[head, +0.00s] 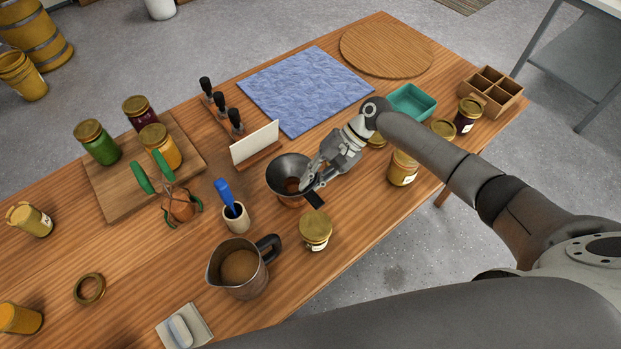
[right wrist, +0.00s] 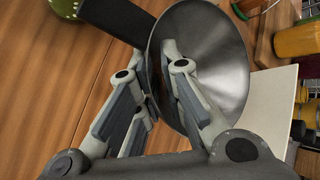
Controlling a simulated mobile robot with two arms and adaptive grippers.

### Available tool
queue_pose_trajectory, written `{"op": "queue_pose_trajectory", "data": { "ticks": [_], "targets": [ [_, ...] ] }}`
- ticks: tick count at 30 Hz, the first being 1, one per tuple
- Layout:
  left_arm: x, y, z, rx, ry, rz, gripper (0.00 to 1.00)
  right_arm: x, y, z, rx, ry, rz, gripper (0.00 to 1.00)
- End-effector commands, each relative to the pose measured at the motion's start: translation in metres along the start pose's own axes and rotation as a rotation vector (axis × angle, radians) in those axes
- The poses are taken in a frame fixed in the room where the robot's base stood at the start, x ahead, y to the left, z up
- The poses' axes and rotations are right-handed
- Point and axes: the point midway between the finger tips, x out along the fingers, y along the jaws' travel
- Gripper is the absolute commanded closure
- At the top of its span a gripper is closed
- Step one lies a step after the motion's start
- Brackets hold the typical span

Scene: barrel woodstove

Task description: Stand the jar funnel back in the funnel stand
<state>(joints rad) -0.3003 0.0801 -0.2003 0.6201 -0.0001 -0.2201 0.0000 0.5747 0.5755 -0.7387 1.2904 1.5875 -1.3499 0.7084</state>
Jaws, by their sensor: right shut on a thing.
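The jar funnel (head: 284,168) is a wide grey metal cone near the middle of the table in the head view. In the right wrist view the funnel (right wrist: 215,62) fills the upper middle, its shiny bowl showing. My right gripper (head: 310,186) is shut on the funnel at its right side, by a flat dark handle (head: 314,200). In the right wrist view the gripper's fingers (right wrist: 155,98) close at the funnel's near edge. I cannot tell whether the funnel touches the table. I cannot clearly make out the funnel stand. My left gripper is not in view.
A jar (head: 315,228), a metal jug (head: 238,268) and a cup with a blue brush (head: 236,217) stand close in front. A white card (head: 255,143) in a wooden holder is just behind. Several jars stand right. The blue cloth (head: 305,88) is bare.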

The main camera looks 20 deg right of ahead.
Motion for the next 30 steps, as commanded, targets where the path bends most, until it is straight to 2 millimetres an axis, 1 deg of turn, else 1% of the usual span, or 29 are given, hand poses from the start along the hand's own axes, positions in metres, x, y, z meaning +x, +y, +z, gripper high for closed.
{"op": "queue_pose_trajectory", "data": {
  "ticks": [27, 28, 30],
  "targets": [
    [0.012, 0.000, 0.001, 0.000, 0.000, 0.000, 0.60, 0.017, 0.013, -0.010, 0.000, -0.001, 0.000, 1.00],
    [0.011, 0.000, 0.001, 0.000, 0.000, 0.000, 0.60, 0.016, 0.013, -0.009, -0.001, -0.001, 0.000, 0.88],
    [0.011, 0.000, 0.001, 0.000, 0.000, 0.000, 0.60, 0.016, 0.013, -0.009, -0.001, 0.000, 0.000, 0.79]
  ]
}}
